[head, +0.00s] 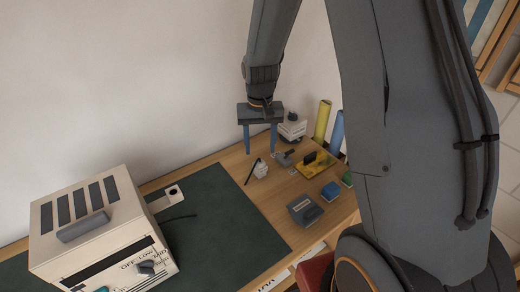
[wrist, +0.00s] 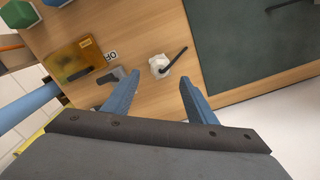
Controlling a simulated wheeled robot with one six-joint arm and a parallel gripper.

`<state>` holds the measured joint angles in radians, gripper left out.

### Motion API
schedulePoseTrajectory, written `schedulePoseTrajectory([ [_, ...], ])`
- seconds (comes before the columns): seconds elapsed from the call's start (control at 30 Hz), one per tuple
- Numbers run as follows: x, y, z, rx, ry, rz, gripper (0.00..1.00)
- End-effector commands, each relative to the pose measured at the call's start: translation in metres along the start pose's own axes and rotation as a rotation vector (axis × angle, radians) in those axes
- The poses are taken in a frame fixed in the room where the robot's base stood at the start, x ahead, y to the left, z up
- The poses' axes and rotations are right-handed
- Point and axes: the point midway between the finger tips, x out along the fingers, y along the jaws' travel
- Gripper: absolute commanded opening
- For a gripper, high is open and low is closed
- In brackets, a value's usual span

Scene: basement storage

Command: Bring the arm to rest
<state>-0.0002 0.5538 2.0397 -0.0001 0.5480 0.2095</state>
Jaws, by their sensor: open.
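My gripper (head: 259,138) points down above the back part of the wooden bench, near the wall. Its two blue fingers are spread apart with nothing between them. In the wrist view the open gripper (wrist: 158,97) shows both fingertips over the bench. A small white faceted object (head: 261,170) with a dark stick leaning in it stands on the bench below the fingers, apart from them. It also shows in the wrist view (wrist: 159,68).
A beige heater-like box (head: 95,225) stands on the dark green mat (head: 215,225) at left. A yellow tray (head: 312,171), a grey box (head: 305,210), a blue block (head: 331,191) and yellow and blue rolls (head: 322,121) crowd the bench's right side. The mat's middle is mostly clear.

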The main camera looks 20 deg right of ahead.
Motion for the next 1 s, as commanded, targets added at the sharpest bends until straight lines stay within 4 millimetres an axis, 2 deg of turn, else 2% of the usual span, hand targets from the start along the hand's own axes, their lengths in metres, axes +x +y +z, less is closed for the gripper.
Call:
schedulePoseTrajectory([
  [0.73,-0.003,0.001,0.003,-0.004,0.003,-0.001,0.52],
  [0.87,-0.019,0.004,0.021,-0.027,0.018,-0.004,0.52],
  [1.0,-0.047,0.012,0.059,-0.077,0.046,-0.009,0.52],
])
